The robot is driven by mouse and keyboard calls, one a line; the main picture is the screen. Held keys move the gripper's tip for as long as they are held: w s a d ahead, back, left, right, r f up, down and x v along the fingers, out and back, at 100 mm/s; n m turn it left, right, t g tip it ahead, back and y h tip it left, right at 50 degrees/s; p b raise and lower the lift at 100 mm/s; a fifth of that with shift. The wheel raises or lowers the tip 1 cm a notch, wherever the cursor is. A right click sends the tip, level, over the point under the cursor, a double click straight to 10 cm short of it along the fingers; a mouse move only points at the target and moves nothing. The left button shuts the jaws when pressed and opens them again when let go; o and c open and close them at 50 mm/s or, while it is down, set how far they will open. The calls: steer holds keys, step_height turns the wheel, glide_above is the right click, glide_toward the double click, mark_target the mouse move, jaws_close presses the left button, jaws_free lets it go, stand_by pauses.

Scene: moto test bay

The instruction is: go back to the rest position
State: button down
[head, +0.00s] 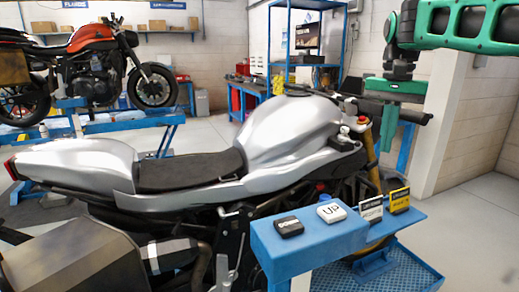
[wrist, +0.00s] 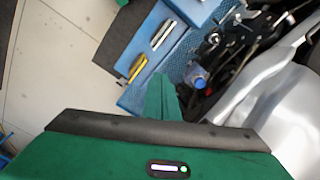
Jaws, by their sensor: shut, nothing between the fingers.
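My gripper (head: 386,145) is at the right in the head view, with its green fingers together and pointing down. It is near the handlebar end of the silver motorcycle (head: 290,130), above the blue stand (head: 300,250). Whether it touches the handlebar cannot be told. In the wrist view my gripper (wrist: 163,85) shows its green fingers closed, with nothing held, over the edge of the blue stand beside the motorcycle (wrist: 285,100).
A white wall column (head: 445,120) stands close to the arm. Floor is clear at right.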

steer(key=s+d+f, duration=0.4)
steer(key=s+f, duration=0.1)
steer(key=s, duration=0.3)
steer(key=s+d+f, duration=0.5)
steer(key=s, duration=0.3)
steer(key=s+f+n, duration=0.1)
steer(key=s+f, duration=1.2)
steer(key=s, duration=0.3)
steer(key=shift+d, duration=0.25)
steer(key=shift+w+f, duration=0.2)
steer(key=shift+w, duration=0.4)
